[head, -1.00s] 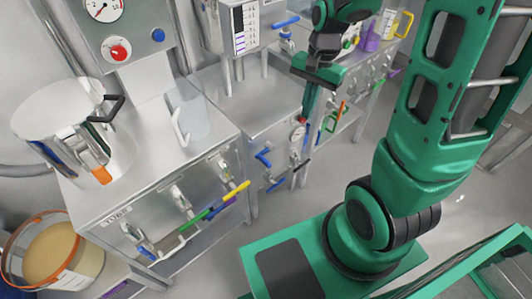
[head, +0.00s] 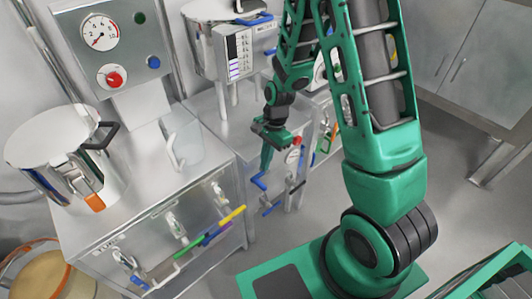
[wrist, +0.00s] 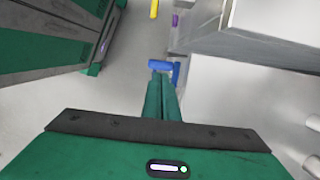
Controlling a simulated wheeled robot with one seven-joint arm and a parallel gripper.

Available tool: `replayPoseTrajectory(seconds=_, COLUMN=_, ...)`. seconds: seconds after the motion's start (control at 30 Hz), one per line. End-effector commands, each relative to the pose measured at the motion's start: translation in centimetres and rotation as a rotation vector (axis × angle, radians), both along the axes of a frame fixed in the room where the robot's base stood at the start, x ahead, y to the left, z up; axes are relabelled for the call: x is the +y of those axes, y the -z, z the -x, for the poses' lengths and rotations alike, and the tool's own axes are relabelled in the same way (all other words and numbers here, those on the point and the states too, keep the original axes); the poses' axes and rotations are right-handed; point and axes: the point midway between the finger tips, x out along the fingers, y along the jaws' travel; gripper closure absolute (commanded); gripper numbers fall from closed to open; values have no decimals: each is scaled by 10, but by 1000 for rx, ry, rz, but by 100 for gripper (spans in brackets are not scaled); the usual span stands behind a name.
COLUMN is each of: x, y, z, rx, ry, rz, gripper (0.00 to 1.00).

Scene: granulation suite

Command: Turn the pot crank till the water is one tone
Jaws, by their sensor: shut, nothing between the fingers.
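A steel pot (head: 50,138) stands on the left cabinet, with a black handle (head: 99,134) at its rim and an orange-tipped part (head: 95,203) on its side. A second vessel (head: 205,45) stands behind, partly cut off at the top. I cannot tell which part is the crank, and no water surface is clear. My gripper (head: 266,168) points down in front of the middle cabinet, shut and empty. Its fingers (wrist: 163,98) reach towards a blue handle (wrist: 163,67) in the wrist view. I cannot tell whether they touch it.
The left cabinet (head: 150,195) carries a gauge panel (head: 110,45) and coloured lever handles (head: 215,232) along its front. A tan-filled bucket (head: 50,278) sits low at the left. The middle cabinet (head: 215,120) has blue levers. Open floor (head: 460,135) lies to the right.

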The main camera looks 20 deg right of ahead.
Motion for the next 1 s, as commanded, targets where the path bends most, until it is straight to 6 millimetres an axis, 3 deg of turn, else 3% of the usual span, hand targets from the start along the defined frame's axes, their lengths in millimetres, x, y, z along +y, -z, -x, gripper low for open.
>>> replayPoseTrajectory(seconds=0.2, x=7, y=36, z=3, rx=4, ry=-1, rz=1, gripper=100)
replayPoseTrajectory(seconds=0.4, x=11, y=58, z=4, rx=2, ry=0, rz=1, gripper=100)
replayPoseTrajectory(seconds=0.6, x=13, y=68, z=5, rx=1, ry=1, rz=0, gripper=100)
replayPoseTrajectory(seconds=1.0, x=14, y=69, z=5, rx=-1, ry=-1, rz=2, gripper=100)
